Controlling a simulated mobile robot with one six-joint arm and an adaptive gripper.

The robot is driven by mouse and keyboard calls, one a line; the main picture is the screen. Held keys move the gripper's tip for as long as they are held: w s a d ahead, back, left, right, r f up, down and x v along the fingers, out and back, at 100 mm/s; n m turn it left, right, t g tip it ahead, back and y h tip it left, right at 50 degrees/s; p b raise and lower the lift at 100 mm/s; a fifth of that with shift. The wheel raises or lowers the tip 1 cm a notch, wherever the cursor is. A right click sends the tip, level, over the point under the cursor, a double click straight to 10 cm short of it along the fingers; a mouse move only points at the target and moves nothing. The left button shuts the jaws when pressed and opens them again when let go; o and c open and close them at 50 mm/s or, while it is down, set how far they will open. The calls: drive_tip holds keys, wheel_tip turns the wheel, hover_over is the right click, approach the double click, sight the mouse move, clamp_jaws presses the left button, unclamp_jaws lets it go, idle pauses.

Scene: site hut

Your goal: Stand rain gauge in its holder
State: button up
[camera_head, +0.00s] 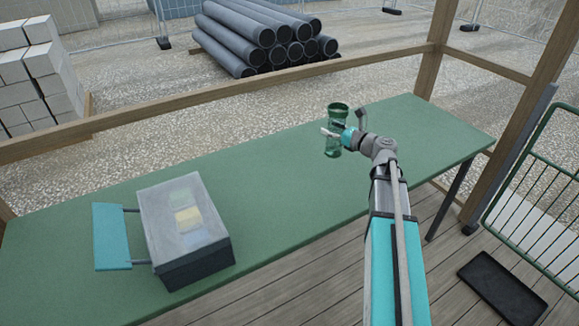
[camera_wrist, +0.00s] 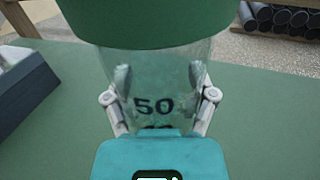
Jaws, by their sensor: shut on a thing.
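The rain gauge (camera_head: 338,108) is a clear greenish tube with a dark green top rim, above the far right part of the green table (camera_head: 262,190). In the wrist view its wide green top (camera_wrist: 150,22) fills the upper middle, and the clear tube below (camera_wrist: 150,78) bears the number 50. My gripper (camera_head: 335,134) is shut on the tube, with one finger on each side in the wrist view (camera_wrist: 160,82). The gauge looks about upright. I cannot tell whether its lower end touches anything. I cannot make out a separate holder.
A dark box with a pale, clear-looking lid (camera_head: 158,212) stands on the table's left part, with a teal panel (camera_head: 108,236) on rods at its left side. The table between box and gauge is clear. Wooden rails and posts (camera_head: 437,45) edge the hut. A black tray (camera_head: 500,288) lies on the floor.

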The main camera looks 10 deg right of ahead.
drive_tip(key=w+a+f+b, duration=0.5)
drive_tip(key=w+f+b, duration=0.4)
drive_tip(key=w, duration=0.2)
drive_tip(key=shift+w+a, duration=0.3)
drive_tip(key=shift+a, duration=0.1)
drive_tip(key=shift+w+a+f+b, duration=0.1)
drive_tip(key=shift+w+f+b, duration=0.1)
drive_tip(key=shift+f+b, duration=0.8)
drive_tip(key=shift+w+a+f+b, duration=0.1)
drive_tip(key=shift+w+f+b, duration=0.05)
drive_tip(key=shift+f+b, duration=0.85)
drive_tip(key=shift+f, duration=0.1)
